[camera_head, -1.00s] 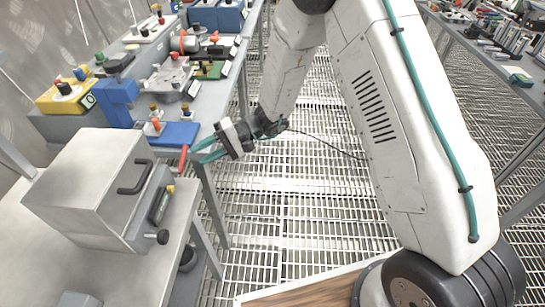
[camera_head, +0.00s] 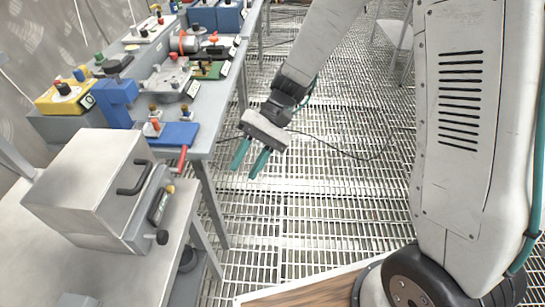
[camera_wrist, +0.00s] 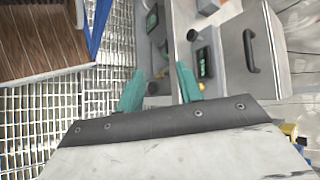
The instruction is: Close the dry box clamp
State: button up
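A clamp-like fixture with a blue base (camera_head: 178,134) and a red lever (camera_head: 182,158) sits at the near end of the workbench in the head view. The lever points down past the bench's front edge. I cannot tell for sure that this is the dry box clamp. A grey metal box (camera_head: 95,175) with a black handle (camera_head: 135,178) stands on the nearer table; the box also shows in the wrist view (camera_wrist: 283,45). My gripper (camera_head: 247,170) is open and empty, with teal fingers apart and angled down over the floor, right of the red lever and not touching it.
The workbench (camera_head: 214,112) carries several devices, including a yellow unit (camera_head: 64,95) and a blue block (camera_head: 117,100). A black knob (camera_head: 162,237) sticks out from the grey box's front.

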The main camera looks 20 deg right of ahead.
jog(key=s+d+r+h, duration=0.2)
jog(key=s+d+r, duration=0.1)
jog(key=d, duration=0.1)
jog(key=shift+s+d+r+t, duration=0.25)
jog(key=shift+d+r+t, duration=0.05)
jog(key=shift+d, duration=0.1)
